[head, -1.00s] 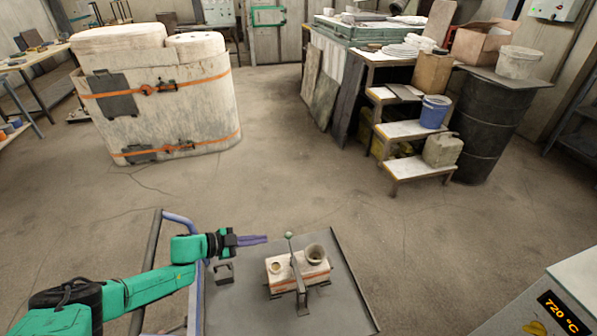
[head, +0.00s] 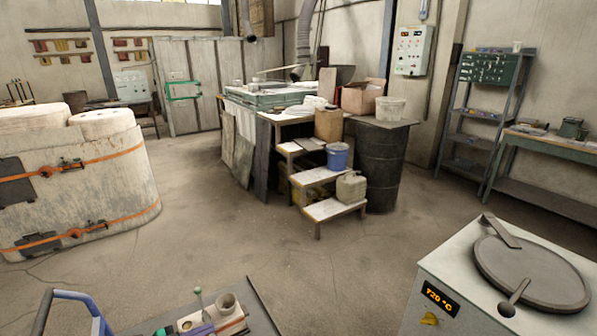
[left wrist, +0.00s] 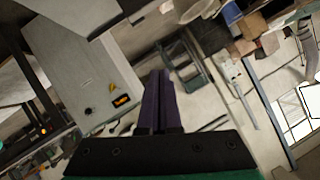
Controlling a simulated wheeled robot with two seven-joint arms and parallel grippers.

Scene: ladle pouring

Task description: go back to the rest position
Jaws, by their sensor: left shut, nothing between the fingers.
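My left gripper (head: 202,330) shows at the bottom edge of the head view. Its purple fingers lie just in front of the pale mould block (head: 230,324) on the cart, and I cannot tell whether they touch it. The fingers also show in the left wrist view (left wrist: 159,85), pressed together with nothing between them. Most of the left arm is below the head view. My right gripper is in neither view.
The cart top (head: 262,300) carries the mould, with a blue handle (head: 75,295) at its left. Steps (head: 330,208) and a black drum (head: 378,170) stand farther back. Open floor lies between.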

